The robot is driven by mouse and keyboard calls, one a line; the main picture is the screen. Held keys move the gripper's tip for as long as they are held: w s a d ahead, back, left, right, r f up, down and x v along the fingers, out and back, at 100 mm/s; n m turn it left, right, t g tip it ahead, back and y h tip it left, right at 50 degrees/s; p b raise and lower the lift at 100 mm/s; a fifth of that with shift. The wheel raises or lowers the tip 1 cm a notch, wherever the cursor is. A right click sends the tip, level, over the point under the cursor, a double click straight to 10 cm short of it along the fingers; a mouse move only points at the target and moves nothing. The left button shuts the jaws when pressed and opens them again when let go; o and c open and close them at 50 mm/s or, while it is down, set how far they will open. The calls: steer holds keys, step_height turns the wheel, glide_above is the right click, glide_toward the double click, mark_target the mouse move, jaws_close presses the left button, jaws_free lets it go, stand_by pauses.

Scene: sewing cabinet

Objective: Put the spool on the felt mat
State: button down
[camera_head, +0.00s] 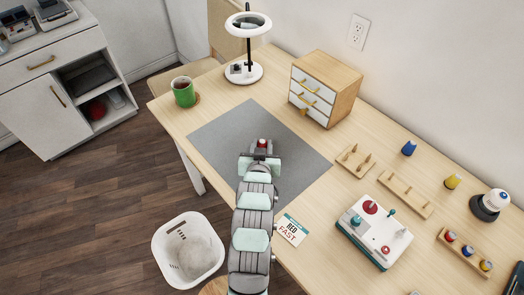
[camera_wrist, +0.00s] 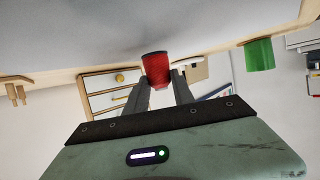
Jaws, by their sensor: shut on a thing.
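A red spool (camera_wrist: 156,68) stands between the two fingers of my gripper (camera_wrist: 161,88) in the wrist view, and the fingers are shut on it. In the head view the red spool (camera_head: 262,143) shows as a small red top at the end of my arm, over the grey felt mat (camera_head: 222,128). The mat lies flat on the table; my arm covers part of its middle and front edge. In the wrist view, which looks upside down, the mat (camera_wrist: 60,35) fills the upper part. I cannot tell whether the spool touches the mat.
To the right are peg racks (camera_head: 405,194), a blue spool (camera_head: 408,147), a yellow spool (camera_head: 453,181), a white machine (camera_head: 374,232) and a "RED FAST" card (camera_head: 291,230).

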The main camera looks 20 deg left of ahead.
step_height(320, 180, down, 2)
steer(key=shift+f, duration=0.1)
steer(key=c, duration=1.1)
jaws_free()
steer(key=shift+s+r, duration=0.1)
steer(key=shift+r, duration=0.1)
steer(key=p+v, duration=0.2)
steer(key=v, duration=1)
steer(key=shift+p, duration=0.35)
